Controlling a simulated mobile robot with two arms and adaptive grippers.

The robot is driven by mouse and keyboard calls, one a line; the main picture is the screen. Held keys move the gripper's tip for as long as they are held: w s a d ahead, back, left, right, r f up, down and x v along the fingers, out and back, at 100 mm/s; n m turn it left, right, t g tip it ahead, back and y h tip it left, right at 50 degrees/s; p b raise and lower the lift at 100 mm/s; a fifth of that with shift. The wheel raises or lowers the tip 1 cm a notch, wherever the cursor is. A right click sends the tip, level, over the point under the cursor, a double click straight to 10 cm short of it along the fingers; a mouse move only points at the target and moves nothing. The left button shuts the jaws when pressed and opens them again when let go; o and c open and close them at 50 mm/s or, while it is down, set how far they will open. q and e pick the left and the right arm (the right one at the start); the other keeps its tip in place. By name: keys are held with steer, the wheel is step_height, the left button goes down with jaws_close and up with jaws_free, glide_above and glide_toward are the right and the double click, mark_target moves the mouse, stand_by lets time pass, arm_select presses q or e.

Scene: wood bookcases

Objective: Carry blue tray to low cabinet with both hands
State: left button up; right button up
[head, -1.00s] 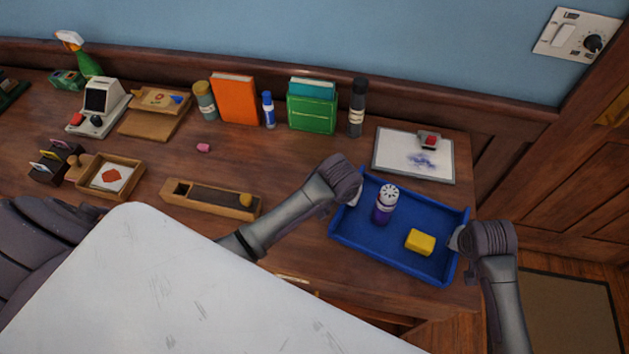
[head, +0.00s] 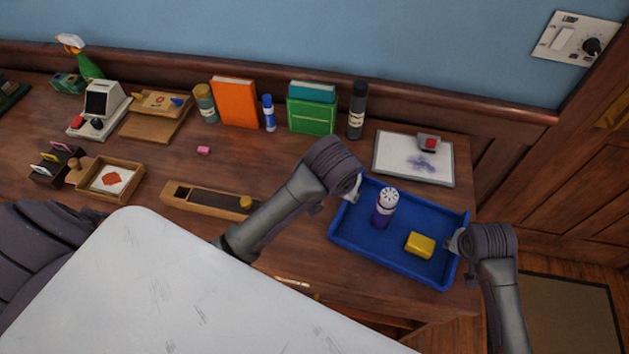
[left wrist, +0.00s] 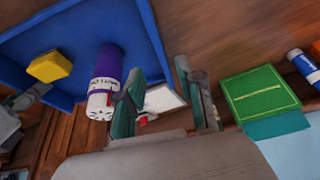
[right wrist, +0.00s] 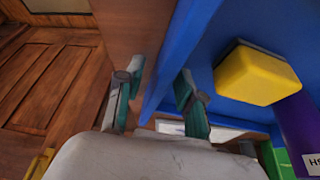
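The blue tray (head: 390,254) lies on the wooden desk near its right end. It holds a purple bottle with a white cap (head: 384,208) and a yellow block (head: 420,244). My left gripper (head: 350,192) is at the tray's left wall. In the left wrist view its fingers (left wrist: 160,95) are apart, with the wall's end between them. My right gripper (head: 456,241) is at the tray's right wall. In the right wrist view its fingers (right wrist: 158,95) are spread on either side of that wall (right wrist: 172,65), with gaps. I cannot identify the low cabinet.
A whiteboard (head: 395,165) lies just behind the tray. A dark bottle (head: 357,110), a green box (head: 312,115) and an orange book (head: 235,103) stand along the wall. A long wooden box (head: 190,198) lies to the left. A white panel (head: 150,290) fills the lower left.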

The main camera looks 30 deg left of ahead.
arm_select(q)
steer(key=shift+s+r, duration=0.25)
steer(key=shift+r, duration=0.4)
arm_select(e)
steer(key=shift+s+r, duration=0.15)
steer(key=shift+r, duration=0.25)
steer(key=v, duration=1.1)
steer(key=shift+r, duration=0.1)
arm_select(q)
steer(key=shift+s, duration=0.1)
